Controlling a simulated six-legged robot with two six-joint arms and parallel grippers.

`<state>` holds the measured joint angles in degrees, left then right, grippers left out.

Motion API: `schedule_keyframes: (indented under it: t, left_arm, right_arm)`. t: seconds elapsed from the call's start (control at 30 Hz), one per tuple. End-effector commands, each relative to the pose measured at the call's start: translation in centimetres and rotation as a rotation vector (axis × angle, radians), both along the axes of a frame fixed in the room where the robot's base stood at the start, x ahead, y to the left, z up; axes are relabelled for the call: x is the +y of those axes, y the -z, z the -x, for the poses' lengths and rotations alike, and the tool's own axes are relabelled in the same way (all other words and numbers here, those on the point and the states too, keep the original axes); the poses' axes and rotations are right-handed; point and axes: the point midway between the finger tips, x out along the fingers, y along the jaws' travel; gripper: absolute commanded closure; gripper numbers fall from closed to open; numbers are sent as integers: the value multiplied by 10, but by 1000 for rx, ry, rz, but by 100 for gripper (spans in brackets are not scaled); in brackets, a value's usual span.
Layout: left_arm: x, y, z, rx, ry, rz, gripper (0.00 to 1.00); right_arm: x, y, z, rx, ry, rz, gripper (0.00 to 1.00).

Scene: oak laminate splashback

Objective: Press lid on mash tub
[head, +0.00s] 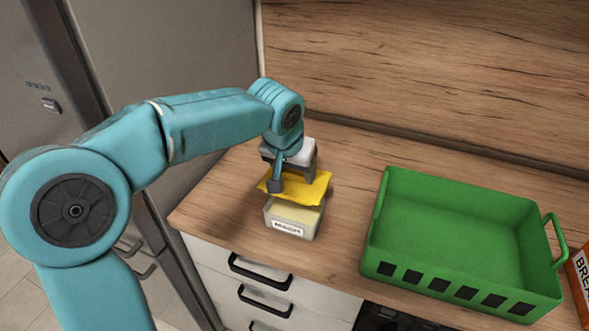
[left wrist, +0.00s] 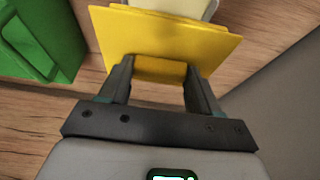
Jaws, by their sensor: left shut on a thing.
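The mash tub (head: 291,222) is a pale, translucent box with a white label on its front. It stands on the wooden counter near the left end. The yellow lid (head: 312,188) is just above the tub, tilted and not seated on the rim; the pale contents show below its front edge. My left gripper (head: 275,186) is shut on the lid's raised grip. My right gripper is not in view.
A green crate (head: 385,220) with a side handle stands on the counter (head: 340,160) to the right, apart from the tub. An orange box (head: 581,275) is at the right edge. A grey fridge (head: 165,50) is at left, and a wooden splashback (head: 430,70) rises behind.

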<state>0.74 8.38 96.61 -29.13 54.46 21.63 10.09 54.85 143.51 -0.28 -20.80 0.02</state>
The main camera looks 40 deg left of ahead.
Motion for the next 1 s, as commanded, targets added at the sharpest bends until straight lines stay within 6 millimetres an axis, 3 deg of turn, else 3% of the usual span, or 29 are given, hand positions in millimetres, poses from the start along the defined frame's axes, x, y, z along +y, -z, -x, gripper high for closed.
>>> schedule_keyframes:
  t: [0.5,1.0]
  left_arm:
    - [-1,59,1,1,-1,0,66]
    - [-1,65,1,1,0,0,66]
  right_arm:
    - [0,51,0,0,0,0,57]
    - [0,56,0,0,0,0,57]
